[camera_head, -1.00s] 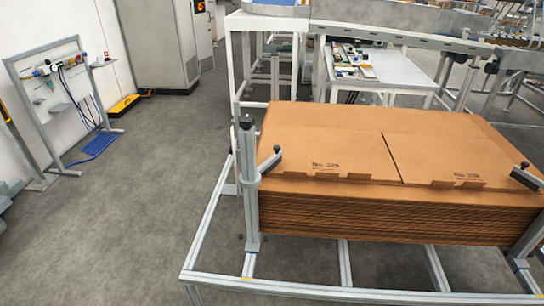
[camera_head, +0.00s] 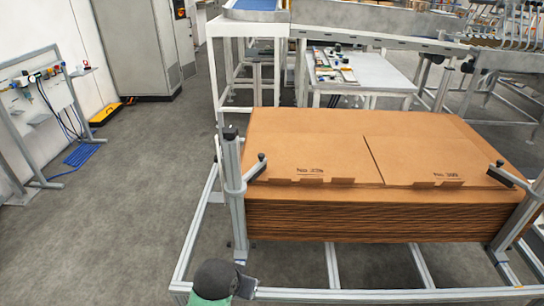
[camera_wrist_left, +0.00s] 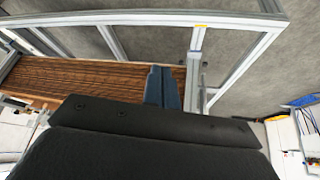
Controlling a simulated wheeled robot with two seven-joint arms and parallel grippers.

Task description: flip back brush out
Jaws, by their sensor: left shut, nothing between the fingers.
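A bracket (camera_head: 254,168) with a black end sits on the left post (camera_head: 235,190), angled over the near left corner of the cardboard stack (camera_head: 300,140). A similar bracket (camera_head: 500,175) with a dark bar stands at the right post, over the stack's right corner. I cannot make out brush bristles on either. My left gripper (camera_head: 246,288) is at the bottom of the head view, low in front of the left post, apart from the brackets. In the wrist view its blue-grey fingers (camera_wrist_left: 164,88) are shut and empty, with the stack's layered side beyond. My right gripper is out of view.
A metal frame (camera_head: 300,293) surrounds the stack's base, with its front rail close to my left gripper. Open grey floor (camera_head: 120,200) lies to the left. A white table (camera_head: 375,75) and conveyor stand behind the stack.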

